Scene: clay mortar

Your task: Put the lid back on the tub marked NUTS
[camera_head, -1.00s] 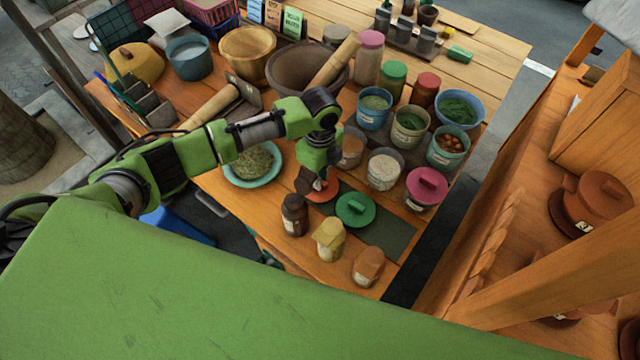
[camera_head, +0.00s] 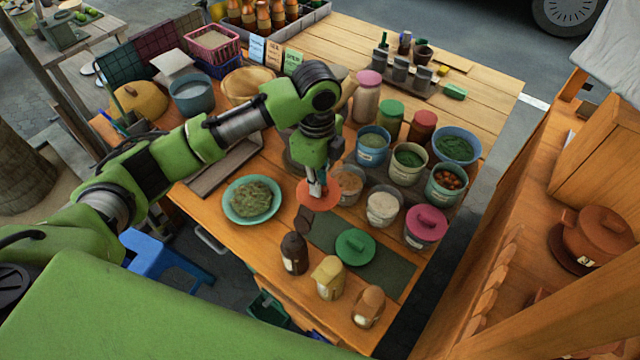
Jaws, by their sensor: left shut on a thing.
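My left gripper (camera_head: 317,187) is shut on an orange-red round lid (camera_head: 319,202). It holds the lid up just left of a tub with light brown contents (camera_head: 349,187). Right of that is an open tub with pale contents (camera_head: 383,207). An open tub with round reddish-brown pieces (camera_head: 447,182) stands farther right. The tub labels are too small to read, so I cannot tell which one says NUTS. A green lid (camera_head: 355,246) lies on the dark mat (camera_head: 385,272). A pink lid (camera_head: 427,221) sits on another tub. My right gripper is out of view.
Tubs with green contents (camera_head: 408,163) and closed jars (camera_head: 390,121) crowd behind. A dark brown bottle (camera_head: 294,254), a yellow-topped jar (camera_head: 328,277) and a brown-topped jar (camera_head: 368,306) line the front. A teal plate of herbs (camera_head: 253,219) is left.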

